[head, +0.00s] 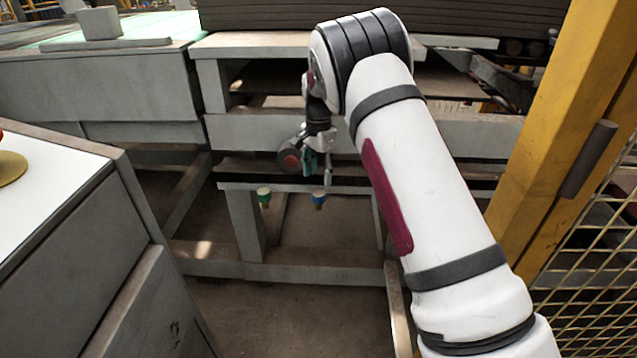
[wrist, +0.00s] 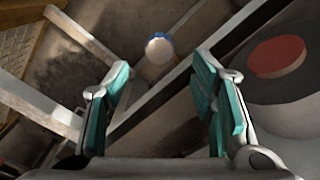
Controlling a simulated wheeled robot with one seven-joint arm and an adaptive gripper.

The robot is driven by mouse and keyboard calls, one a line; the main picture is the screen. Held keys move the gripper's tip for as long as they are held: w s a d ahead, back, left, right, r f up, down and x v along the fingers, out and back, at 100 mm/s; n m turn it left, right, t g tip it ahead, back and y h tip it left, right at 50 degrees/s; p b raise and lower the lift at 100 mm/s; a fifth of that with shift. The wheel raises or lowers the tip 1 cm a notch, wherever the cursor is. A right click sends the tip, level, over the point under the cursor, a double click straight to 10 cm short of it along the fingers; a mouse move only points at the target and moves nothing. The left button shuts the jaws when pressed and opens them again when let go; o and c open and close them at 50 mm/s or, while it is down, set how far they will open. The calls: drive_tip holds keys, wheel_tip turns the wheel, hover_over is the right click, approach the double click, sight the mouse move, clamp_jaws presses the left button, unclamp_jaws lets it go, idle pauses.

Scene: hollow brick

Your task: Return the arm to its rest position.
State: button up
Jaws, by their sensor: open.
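My white arm rises from the lower right of the head view and bends over at its top, with the wrist hanging down. My gripper (head: 319,176) hangs at the end of it, in front of the grey frame (head: 300,272), and is small and partly hidden by the arm. In the wrist view my gripper (wrist: 162,78) shows its two teal fingers spread apart, with nothing between them. A round white and blue thing (wrist: 159,50) lies beyond the fingertips, apart from them.
A green-topped fitting (head: 264,196) and a blue one (head: 319,199) are on the frame below my gripper. A white-topped cabinet (head: 60,200) stands at the left with a yellow and red object (head: 10,168). A yellow post (head: 545,150) and mesh fence (head: 590,300) stand at the right.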

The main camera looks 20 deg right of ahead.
drive_tip(key=shift+r, duration=0.45)
drive_tip(key=shift+s+r, duration=0.1)
drive_tip(key=s+r+n+y, duration=0.1)
drive_tip(key=s+r+n, duration=0.5)
drive_tip(key=s+r, duration=1.7)
drive_tip(key=s+f+n+h, duration=0.1)
drive_tip(key=s+f+n, duration=0.2)
drive_tip(key=s, duration=1.2)
drive_tip(key=s+f+n, duration=0.3)
drive_tip(key=s+n, duration=0.1)
drive_tip(key=s, duration=1.1)
wheel_tip(320, 180, up, 23)
drive_tip(key=t+p, duration=0.4)
drive_tip(key=p, duration=1.6)
